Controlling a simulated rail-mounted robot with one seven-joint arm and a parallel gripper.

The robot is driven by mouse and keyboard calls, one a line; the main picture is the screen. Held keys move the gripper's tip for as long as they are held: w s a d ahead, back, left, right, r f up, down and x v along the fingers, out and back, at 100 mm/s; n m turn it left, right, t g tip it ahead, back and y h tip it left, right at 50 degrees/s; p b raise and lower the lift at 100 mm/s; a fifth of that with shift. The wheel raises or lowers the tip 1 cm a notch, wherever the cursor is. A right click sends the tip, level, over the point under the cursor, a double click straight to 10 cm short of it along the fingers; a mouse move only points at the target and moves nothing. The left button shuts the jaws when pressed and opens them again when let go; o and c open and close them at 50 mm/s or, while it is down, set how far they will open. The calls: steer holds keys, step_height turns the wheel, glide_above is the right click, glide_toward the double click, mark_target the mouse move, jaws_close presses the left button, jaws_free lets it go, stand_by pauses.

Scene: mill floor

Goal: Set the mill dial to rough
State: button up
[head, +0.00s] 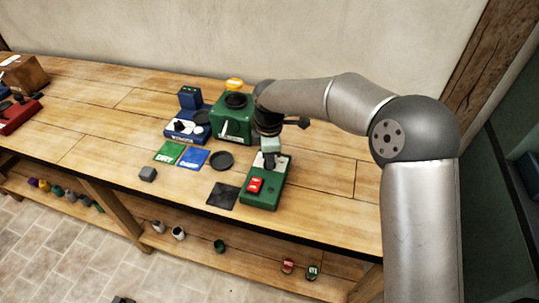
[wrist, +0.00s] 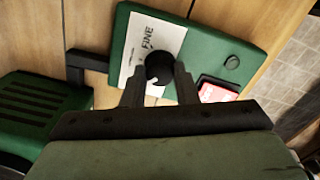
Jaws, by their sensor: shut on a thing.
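The mill dial (wrist: 158,66) is a round black knob on a white plate (wrist: 165,36) of a green control box (wrist: 215,42). The word FINE is printed on the plate above the knob in the wrist view. Other labels and the dial's pointer are hidden or too unclear to read. My gripper (wrist: 159,72) is shut on the dial, with one dark finger on each side of it. In the head view the green control box (head: 260,200) stands near the table's front edge, with my gripper (head: 270,158) over its far part, hiding the dial.
A red button (head: 255,185) sits on the box's near end. A green machine (head: 232,118) stands behind, with a blue device (head: 187,122) left of it. Green (head: 169,152) and blue (head: 193,158) cards, a black dish (head: 221,161) and a dark mat (head: 223,196) lie to the left.

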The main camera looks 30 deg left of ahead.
steer(key=shift+r, duration=0.1)
stand_by(0.4)
steer(key=o, duration=1)
step_height(320, 180, up, 17)
steer(key=shift+r+b, duration=0.15)
steer(key=shift+b, duration=0.3)
